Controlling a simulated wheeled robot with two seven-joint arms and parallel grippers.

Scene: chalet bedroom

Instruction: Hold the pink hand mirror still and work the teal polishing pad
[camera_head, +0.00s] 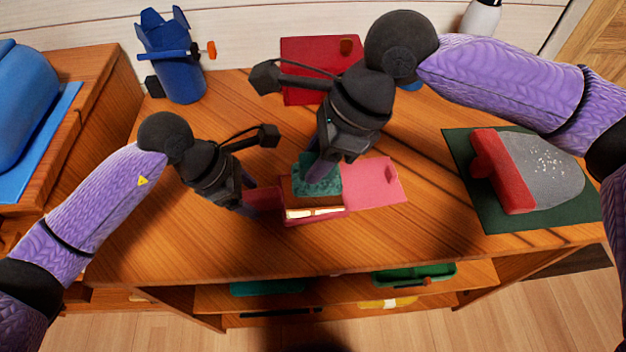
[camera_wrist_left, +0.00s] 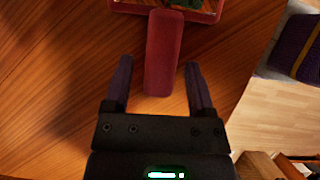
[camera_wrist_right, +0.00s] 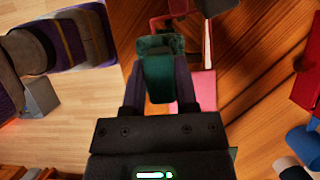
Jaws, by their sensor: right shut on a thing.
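The pink hand mirror (camera_head: 315,213) lies on the wooden table, partly over a pink mat (camera_head: 380,188). Its handle (camera_head: 262,200) points left and its glass shows bright reflections. My left gripper (camera_head: 250,196) is at the handle. In the left wrist view the handle (camera_wrist_left: 163,55) lies between the open fingers (camera_wrist_left: 158,88), with gaps on both sides. My right gripper (camera_head: 318,172) is shut on the teal polishing pad (camera_head: 318,187), above the mirror's glass. The pad (camera_wrist_right: 160,75) also shows between the fingers in the right wrist view. I cannot tell whether it touches the glass.
A blue container (camera_head: 175,70) and a red box (camera_head: 305,85) stand at the back. A red-and-grey object (camera_head: 545,175) lies on a dark green mat (camera_head: 462,150) at right. A green tray (camera_head: 415,275) is on the shelf below.

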